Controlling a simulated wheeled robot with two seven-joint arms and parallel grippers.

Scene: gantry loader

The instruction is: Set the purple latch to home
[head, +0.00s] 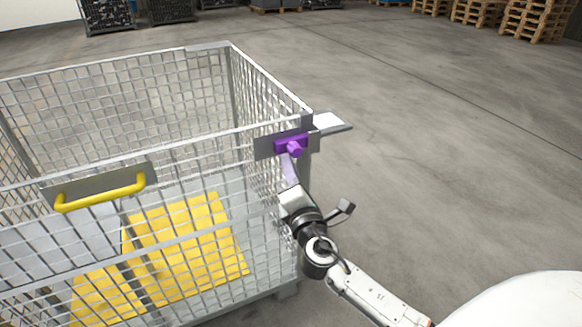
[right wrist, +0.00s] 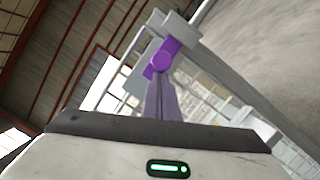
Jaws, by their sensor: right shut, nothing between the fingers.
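The purple latch (head: 291,146) sits on a grey plate (head: 266,146) at the top right corner of the wire cage's near side. A round purple knob faces me. The latch also shows in the right wrist view (right wrist: 163,58), straight ahead of the fingers. My right gripper (head: 289,158) is just below the knob in the head view. Its fingers (right wrist: 159,85) are shut with nothing between them, and their tips reach up to the knob. I cannot tell whether they touch it. My left gripper is not in view.
The wire cage (head: 160,155) fills the left, with a yellow handle (head: 100,194) on its near side and yellow sheets inside. A light grey plate (head: 333,124) juts out right of the latch. Open floor (head: 440,150) lies to the right; wooden pallets (head: 540,18) stand far back.

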